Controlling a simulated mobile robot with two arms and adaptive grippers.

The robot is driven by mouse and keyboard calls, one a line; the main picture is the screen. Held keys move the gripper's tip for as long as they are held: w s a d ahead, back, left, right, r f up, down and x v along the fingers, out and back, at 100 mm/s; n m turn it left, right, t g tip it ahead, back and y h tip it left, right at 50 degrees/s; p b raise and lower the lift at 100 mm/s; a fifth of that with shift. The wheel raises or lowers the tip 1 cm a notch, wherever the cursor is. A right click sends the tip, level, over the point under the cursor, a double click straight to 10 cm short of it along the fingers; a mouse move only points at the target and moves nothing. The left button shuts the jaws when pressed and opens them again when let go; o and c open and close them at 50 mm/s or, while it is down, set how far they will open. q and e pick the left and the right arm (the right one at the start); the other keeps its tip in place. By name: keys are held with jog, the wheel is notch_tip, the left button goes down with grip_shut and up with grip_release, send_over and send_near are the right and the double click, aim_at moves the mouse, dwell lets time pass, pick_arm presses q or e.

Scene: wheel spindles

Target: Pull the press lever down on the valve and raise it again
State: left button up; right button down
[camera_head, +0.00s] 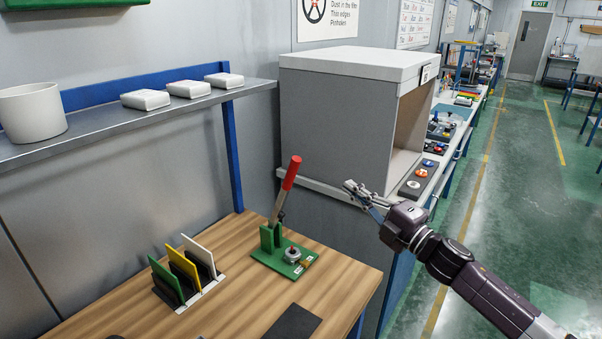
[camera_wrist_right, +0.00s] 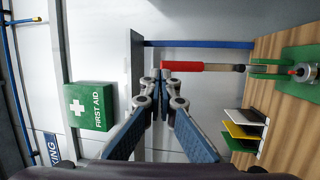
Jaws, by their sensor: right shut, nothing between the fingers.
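The press lever (camera_head: 287,186) has a red grip and stands up, slightly tilted, from a green base (camera_head: 284,257) on the wooden table (camera_head: 225,295). A round metal part (camera_head: 292,254) sits on the base. In the right wrist view the red grip (camera_wrist_right: 183,66) lies sideways, with its end just beyond the fingertips. My right gripper (camera_head: 352,189) is to the right of the lever in the head view, apart from it. In the wrist view its fingers (camera_wrist_right: 160,80) are together and empty. My left gripper does not show.
A card holder with green, yellow and white cards (camera_head: 185,265) stands left of the base. A dark mat (camera_head: 292,324) lies at the table's front. A large grey box (camera_head: 335,120) stands behind. A shelf (camera_head: 130,125) runs along the wall, upper left.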

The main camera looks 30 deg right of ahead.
jog(key=shift+n+y, duration=0.6)
jog(key=shift+y, duration=0.1)
jog(key=p+x, duration=0.1)
jog(key=x, duration=0.3)
jog(key=a+p+x, duration=0.1)
jog(key=p+x, duration=0.1)
jog(key=x, duration=0.2)
jog(key=a+p+x, duration=0.1)
jog(key=x, duration=0.3)
jog(key=shift+s+r+p, duration=0.1)
jog(key=shift+s+p, duration=0.15)
jog(key=shift+p, duration=0.05)
jog(key=shift+p+x, duration=0.3)
jog(key=shift+x, duration=0.5)
jog(key=shift+w, duration=0.1)
